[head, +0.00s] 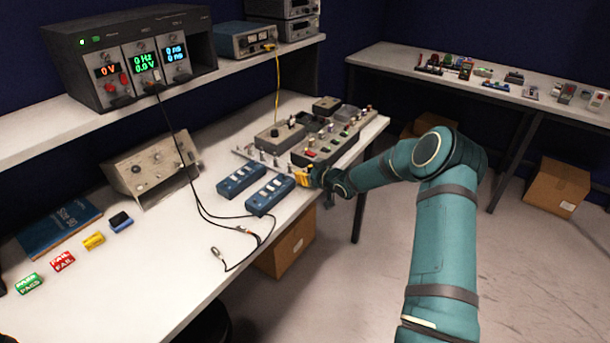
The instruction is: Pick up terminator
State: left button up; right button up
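My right arm reaches in from the lower right, and its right gripper (306,177) is at the bench's right edge, beside the blue boxes. Yellow shows at its fingertips. It is too small to tell whether the fingers are open, shut or holding something. A row of small metallic connectors (262,156) stands just left of and behind the gripper. The terminator may be among them, but I cannot single it out. My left gripper is not seen.
Two blue boxes (241,181) (269,194) lie in front of the connectors. Dark panels with knobs (325,148) stand behind. A black cable (205,212) crosses the workbench (165,262). The shelf (45,128) overhangs its back. The bench's front middle is clear.

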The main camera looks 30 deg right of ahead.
jog(key=shift+w+f, duration=0.1)
jog(key=shift+w, duration=0.25)
jog(key=shift+o, duration=0.2)
grip_shut()
